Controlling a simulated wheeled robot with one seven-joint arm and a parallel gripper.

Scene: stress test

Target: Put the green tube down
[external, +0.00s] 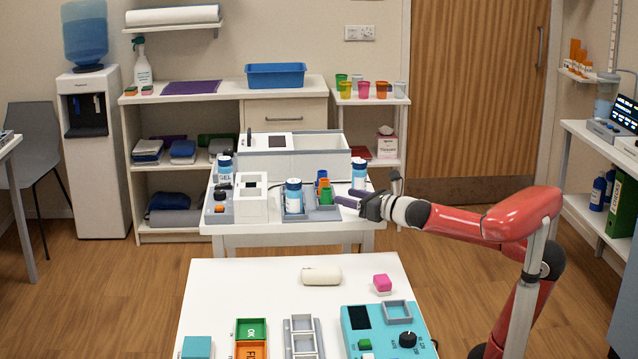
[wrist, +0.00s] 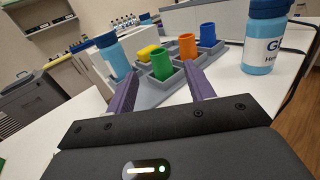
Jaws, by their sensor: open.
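The green tube (wrist: 162,63) stands upright in a compartment of the grey divided tray (wrist: 158,98). In the external view the green tube (external: 326,194) shows small, just left of my fingertips. My gripper (wrist: 163,76) is open, with its purple fingers on either side of the green tube and clear space between them. It also shows in the external view (external: 344,197), reaching in from the right over the table edge. Whether either finger touches the tube cannot be told. The tube's lower end is hidden by the compartment wall.
An orange tube (wrist: 187,46), a blue tube (wrist: 207,35) and a yellow piece (wrist: 148,52) stand in the tray. A blue-labelled bottle (wrist: 113,57) is at its left, another gel bottle (wrist: 264,40) at right. A white box (external: 251,200) stands left of the tray.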

